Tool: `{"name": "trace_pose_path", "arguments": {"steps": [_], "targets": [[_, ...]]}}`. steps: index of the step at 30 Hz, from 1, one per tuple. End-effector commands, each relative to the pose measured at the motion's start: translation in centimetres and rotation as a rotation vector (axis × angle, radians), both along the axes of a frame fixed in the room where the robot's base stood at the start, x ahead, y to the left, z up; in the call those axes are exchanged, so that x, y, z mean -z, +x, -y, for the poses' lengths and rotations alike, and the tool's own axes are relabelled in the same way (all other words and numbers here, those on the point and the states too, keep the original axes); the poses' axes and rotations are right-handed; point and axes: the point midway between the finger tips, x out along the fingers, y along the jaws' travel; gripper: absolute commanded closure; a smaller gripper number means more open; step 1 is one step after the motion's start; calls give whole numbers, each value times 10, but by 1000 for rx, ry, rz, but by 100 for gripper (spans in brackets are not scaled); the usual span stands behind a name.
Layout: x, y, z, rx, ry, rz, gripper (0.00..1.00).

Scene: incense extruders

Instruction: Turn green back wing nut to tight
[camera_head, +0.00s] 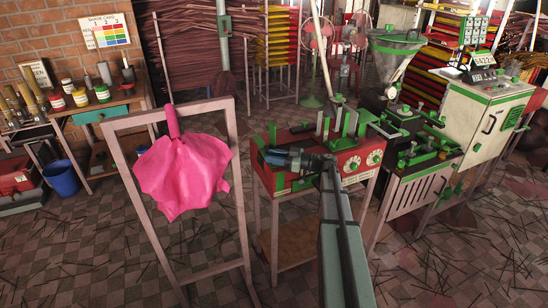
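Several small green parts sit on two machines, and at this size I cannot tell which one is the green back wing nut. Some are on the red machine (300,141) in the middle, with two pale dials on its front. Others are on the green and grey machine (428,178) to its right, below a metal hopper (397,47). My gripper (268,157) is at the left front of the red machine, pointing left. My arm hides part of that machine. The fingers are too small to show whether they are open, and I see nothing held in them.
A pink cloth (186,168) hangs in a wooden frame (238,190) left of my gripper. A pale cabinet (484,122) stands at the right. A blue bucket (61,179) is on the floor at the left. Thin sticks lie scattered on the tiled floor.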

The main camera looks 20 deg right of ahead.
Motion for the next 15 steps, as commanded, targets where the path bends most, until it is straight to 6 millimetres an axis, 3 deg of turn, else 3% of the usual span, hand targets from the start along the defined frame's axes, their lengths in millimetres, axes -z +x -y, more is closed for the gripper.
{"name": "trace_pose_path", "arguments": {"steps": [8, 15], "targets": [[0, 1, -1, 0, 0, 0, 67], [0, 1, -1, 0, 0, 0, 89]]}}
